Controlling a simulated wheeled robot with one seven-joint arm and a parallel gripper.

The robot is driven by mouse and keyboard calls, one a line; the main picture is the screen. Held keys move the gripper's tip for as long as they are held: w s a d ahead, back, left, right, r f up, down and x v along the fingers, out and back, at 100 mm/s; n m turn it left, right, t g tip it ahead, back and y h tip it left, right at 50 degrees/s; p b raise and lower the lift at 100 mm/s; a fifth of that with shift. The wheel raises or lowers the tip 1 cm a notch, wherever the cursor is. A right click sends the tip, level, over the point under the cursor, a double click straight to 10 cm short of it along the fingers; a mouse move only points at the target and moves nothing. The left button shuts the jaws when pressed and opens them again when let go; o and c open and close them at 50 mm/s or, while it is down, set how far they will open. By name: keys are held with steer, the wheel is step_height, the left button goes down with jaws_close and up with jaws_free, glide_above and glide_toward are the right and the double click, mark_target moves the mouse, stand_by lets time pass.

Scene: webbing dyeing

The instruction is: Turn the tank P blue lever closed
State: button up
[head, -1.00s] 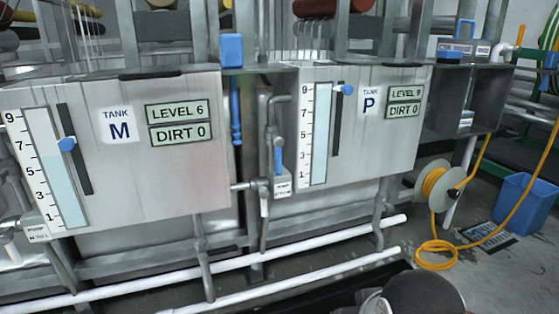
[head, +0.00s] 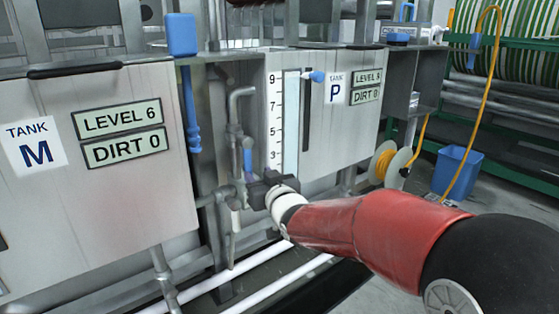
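Tank P (head: 352,132) is the grey metal tank right of centre, with panels reading LEVEL 9 and DIRT 0. A small upright blue lever (head: 248,158) is on the pipework at its lower left corner. My gripper (head: 262,188) is dark and small in the picture, just below and right of the blue lever, in front of the pipes. Whether it touches the lever cannot be told. Its fingers are too small and dark to show whether they are open. The lever's lower part and its label plate are hidden. A blue knob (head: 317,76) sits at the top of the tank's slot.
Tank M (head: 95,190) stands at left, with a blue box and hanging blue handle (head: 191,110) between the tanks. White pipes (head: 232,272) run low along the floor.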

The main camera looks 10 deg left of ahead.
mark_target(249, 165)
steer(key=shift+x, duration=0.75)
steer(key=p+x, duration=0.1)
steer(key=x, duration=0.6)
steer(key=shift+s+a+r, duration=0.1)
steer(key=shift+a+r, duration=0.05)
steer(key=shift+c, duration=0.2)
jaws_close()
